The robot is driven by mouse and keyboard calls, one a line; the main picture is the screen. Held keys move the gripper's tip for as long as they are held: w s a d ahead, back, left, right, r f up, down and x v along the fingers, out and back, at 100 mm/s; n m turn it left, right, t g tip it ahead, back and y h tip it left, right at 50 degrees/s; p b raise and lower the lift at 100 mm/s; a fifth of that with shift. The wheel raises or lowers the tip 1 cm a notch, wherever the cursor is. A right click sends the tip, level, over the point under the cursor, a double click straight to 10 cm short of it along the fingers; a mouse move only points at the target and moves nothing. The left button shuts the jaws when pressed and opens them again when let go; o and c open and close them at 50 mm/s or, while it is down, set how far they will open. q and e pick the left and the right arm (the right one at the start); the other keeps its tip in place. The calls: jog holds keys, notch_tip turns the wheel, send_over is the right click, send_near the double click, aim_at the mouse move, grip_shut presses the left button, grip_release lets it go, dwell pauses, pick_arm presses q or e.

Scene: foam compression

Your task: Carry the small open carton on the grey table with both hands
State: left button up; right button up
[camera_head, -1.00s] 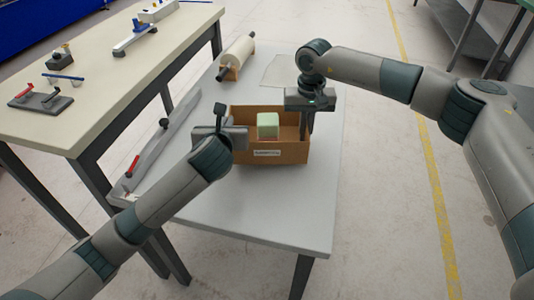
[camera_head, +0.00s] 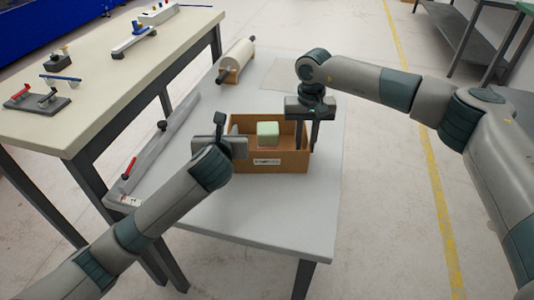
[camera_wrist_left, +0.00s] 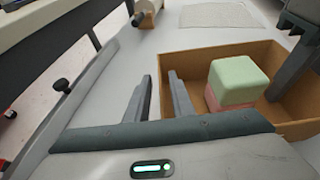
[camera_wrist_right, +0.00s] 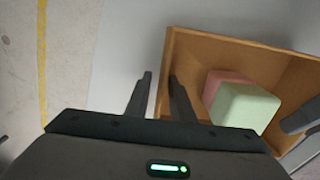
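The open brown carton (camera_head: 290,161) stands upright on the grey table (camera_head: 260,215), with a pale green block (camera_head: 268,128) above a pink one (camera_wrist_right: 232,77) inside. My left gripper (camera_head: 229,128) is at the carton's left wall. In the left wrist view its fingers (camera_wrist_left: 160,95) stand apart on either side of that wall. My right gripper (camera_head: 307,135) is at the carton's right wall. In the right wrist view its fingers (camera_wrist_right: 158,95) straddle the wall with a visible gap. The carton's underside is hidden.
A roll on a stand (camera_head: 237,60) and a pale sheet (camera_head: 285,72) lie at the table's back. A long grey bar with a red handle (camera_head: 160,140) lies along the left edge. The table's front is clear. A cream workbench (camera_head: 110,70) stands left.

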pick_arm(q)
jog(key=v, duration=1.2)
jog(key=shift+w, duration=0.1)
pick_arm(e)
jog(key=shift+r, duration=0.1)
notch_tip(320, 180, up, 12)
jog(key=shift+f, duration=0.1)
dwell(0.5)
dwell(0.5)
